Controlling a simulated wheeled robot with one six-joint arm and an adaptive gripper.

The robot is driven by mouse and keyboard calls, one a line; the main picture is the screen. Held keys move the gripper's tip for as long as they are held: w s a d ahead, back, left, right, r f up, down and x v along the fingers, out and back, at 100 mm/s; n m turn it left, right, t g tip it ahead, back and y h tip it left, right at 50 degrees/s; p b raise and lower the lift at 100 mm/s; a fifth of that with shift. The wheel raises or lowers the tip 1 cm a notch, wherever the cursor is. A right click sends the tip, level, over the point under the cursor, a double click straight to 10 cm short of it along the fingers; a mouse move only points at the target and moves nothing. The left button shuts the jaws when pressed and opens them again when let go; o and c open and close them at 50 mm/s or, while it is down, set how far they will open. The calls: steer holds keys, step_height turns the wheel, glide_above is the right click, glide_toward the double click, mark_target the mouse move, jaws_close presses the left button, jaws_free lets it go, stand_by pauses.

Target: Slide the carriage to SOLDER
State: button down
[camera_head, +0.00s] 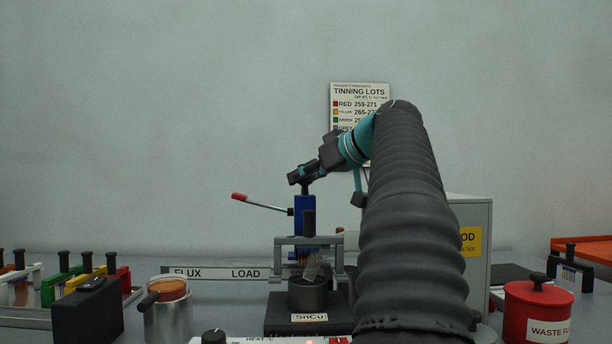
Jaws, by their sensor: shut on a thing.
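The carriage (299,217) is a blue upright block with a lever ending in a red grip (240,197), which points up and left. It stands on the rail behind the dark solder pot (306,296), whose base reads SnCu. The rail's label strip (218,273) reads FLUX and LOAD; no SOLDER mark is visible. A part with thin leads (313,268) hangs below the carriage, over the pot mouth as seen from here. My gripper (304,184) is shut on the dark knob at the carriage top. My arm hides the rail's right side.
A flux jar (172,310) with an orange top and a black box (88,315) stand left. Coloured racks (62,284) stand far left. A red waste can (538,312) is at right, and a grey cabinet (478,225) stands behind my arm. A heat control panel (260,340) is in front.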

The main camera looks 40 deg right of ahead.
steer(key=shift+d, duration=0.1)
steer(key=c, duration=0.8)
jaws_free()
steer(key=shift+d, duration=0.15)
steer(key=shift+s, duration=0.1)
